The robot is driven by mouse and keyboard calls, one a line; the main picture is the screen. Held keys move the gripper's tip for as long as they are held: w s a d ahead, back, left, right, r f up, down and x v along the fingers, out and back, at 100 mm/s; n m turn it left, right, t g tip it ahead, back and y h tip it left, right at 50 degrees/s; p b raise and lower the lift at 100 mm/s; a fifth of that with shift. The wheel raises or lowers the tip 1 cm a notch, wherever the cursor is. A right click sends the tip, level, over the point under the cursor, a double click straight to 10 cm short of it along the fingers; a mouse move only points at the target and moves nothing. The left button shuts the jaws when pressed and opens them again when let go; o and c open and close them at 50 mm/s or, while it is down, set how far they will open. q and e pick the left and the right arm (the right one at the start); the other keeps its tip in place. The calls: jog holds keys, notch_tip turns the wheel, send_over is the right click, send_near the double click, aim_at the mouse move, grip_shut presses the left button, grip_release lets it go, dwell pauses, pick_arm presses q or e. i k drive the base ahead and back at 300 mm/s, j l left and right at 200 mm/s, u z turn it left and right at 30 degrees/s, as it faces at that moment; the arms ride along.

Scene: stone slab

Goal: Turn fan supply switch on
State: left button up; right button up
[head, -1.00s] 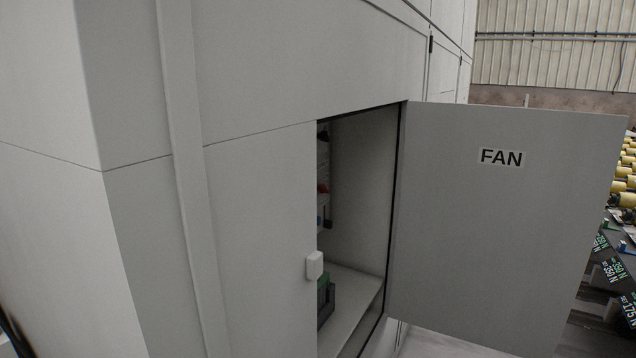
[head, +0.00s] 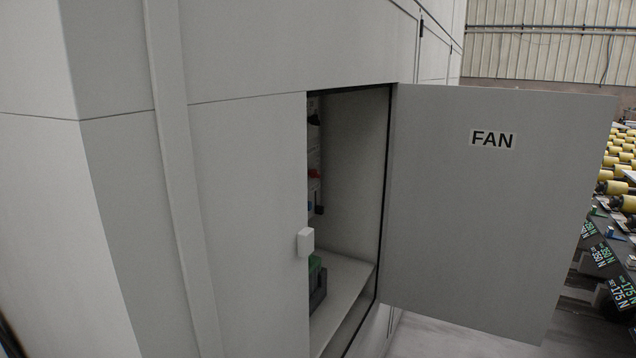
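A grey cabinet (head: 245,200) fills the left and middle of the head view. Its door (head: 490,220), labelled FAN (head: 492,139), stands open to the right. Inside the opening, a small red part (head: 314,174) shows on the panel at the left, partly hidden by the cabinet's edge. I cannot tell whether this is the fan supply switch or how it is set. Neither of my grippers is in view.
A white box-shaped piece (head: 305,242) sits on the cabinet front at the opening's left edge. A dark and green object (head: 317,283) rests on the inner shelf (head: 345,285). Rows of yellow rollers (head: 617,170) and small signs stand at the far right.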

aim_at(313, 174)
jog(key=i+l+z, duration=0.15)
jog(key=i+l, duration=0.85)
jog(key=l, duration=0.15)
